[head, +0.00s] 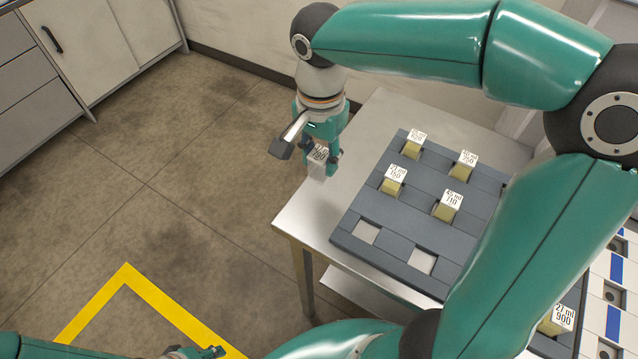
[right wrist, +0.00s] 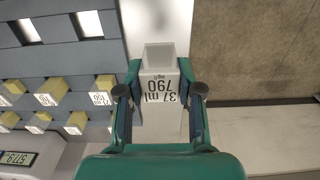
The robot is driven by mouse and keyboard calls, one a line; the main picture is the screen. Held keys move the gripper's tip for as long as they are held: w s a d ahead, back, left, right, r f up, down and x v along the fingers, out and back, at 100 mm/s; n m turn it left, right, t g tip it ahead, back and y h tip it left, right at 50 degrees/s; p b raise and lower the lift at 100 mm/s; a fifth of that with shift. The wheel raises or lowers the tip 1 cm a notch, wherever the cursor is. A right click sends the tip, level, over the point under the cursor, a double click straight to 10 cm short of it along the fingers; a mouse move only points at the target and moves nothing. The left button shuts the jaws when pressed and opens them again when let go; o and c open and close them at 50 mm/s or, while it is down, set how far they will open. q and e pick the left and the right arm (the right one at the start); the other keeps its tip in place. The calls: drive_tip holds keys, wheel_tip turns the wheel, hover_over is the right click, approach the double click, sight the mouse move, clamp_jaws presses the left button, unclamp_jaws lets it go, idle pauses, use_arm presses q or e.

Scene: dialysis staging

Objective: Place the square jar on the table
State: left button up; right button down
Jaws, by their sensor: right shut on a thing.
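My right gripper (head: 320,166) is shut on a small pale grey square jar (head: 317,171), upright at the metal table's (head: 300,219) left edge. In the right wrist view the jar (right wrist: 159,111) sits between both fingers of the gripper (right wrist: 160,92), its printed top reading 37 ml 790. Behind the jar in that view are the pale tabletop and its edge. I cannot tell whether the jar's base touches the table. At the bottom of the head view, only a small part of my left gripper (head: 196,352) shows; its jaws cannot be made out.
A grey slotted rack (head: 390,238) on the table holds several yellowish labelled jars and has empty square slots at its near side. A narrow bare strip of tabletop lies left of it. A device with a number display (right wrist: 17,159) shows in the right wrist view.

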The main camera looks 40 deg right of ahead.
sight(320, 154)
drive_tip(key=shift+f, duration=4)
drive_tip(key=shift+f+b, duration=0.15)
drive_tip(key=shift+b, duration=0.25)
drive_tip(key=c, duration=0.7)
unclamp_jaws()
drive_tip(key=shift+c, duration=0.2)
drive_tip(key=shift+r, duration=0.3)
wheel_tip(320, 154, up, 12)
drive_tip(key=shift+f+p, duration=0.15)
drive_tip(key=shift+p, duration=0.6)
